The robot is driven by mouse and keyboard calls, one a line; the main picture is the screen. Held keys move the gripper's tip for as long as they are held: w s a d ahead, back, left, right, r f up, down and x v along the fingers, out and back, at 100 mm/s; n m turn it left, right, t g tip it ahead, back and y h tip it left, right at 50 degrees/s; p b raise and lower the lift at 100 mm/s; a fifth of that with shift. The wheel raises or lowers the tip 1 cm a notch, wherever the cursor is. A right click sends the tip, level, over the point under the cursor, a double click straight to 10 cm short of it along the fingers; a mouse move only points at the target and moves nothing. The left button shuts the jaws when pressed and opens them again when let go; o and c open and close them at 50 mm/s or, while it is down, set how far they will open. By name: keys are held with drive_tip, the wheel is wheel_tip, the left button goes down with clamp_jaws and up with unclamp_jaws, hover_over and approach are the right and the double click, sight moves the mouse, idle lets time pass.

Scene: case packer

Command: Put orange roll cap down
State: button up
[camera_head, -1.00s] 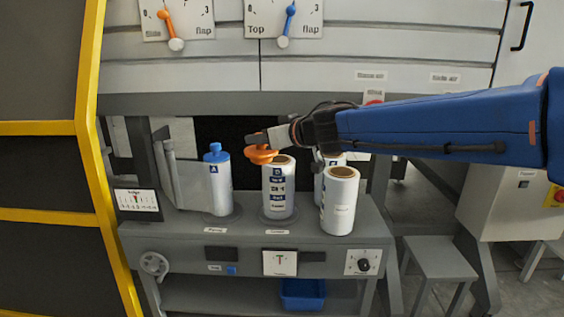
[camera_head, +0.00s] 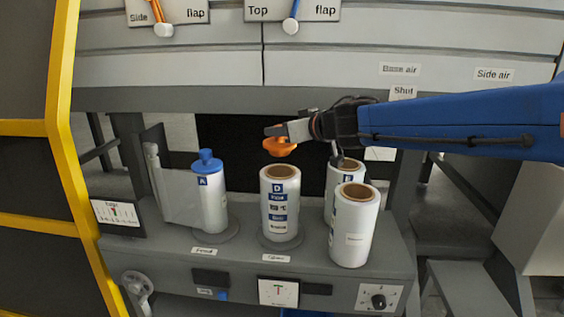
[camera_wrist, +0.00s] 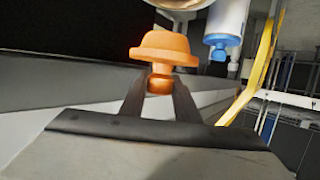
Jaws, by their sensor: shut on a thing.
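The orange roll cap (camera_head: 279,147) is in my gripper (camera_head: 277,132), held in the air above and slightly behind the middle roll (camera_head: 280,213), whose brown core shows open at the top. In the wrist view the orange cap (camera_wrist: 165,50) shows with its knob between the two dark fingers of my gripper (camera_wrist: 160,88). The gripper is shut on that knob. The cap is apart from the roll.
A roll with a blue cap (camera_head: 208,161) stands to the left on the grey bench (camera_head: 310,257). Two uncapped rolls stand at the right, the front one (camera_head: 355,228) partly hiding the other (camera_head: 343,176). Bench room between the left and middle rolls is narrow.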

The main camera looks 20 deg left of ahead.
sight(281, 156)
drive_tip(key=shift+f, duration=3.9)
drive_tip(key=o, duration=1.1)
drive_tip(key=shift+f, duration=0.1)
drive_tip(key=shift+d, duration=0.1)
drive_tip(key=v, duration=1.2)
drive_tip(key=shift+r, duration=0.2)
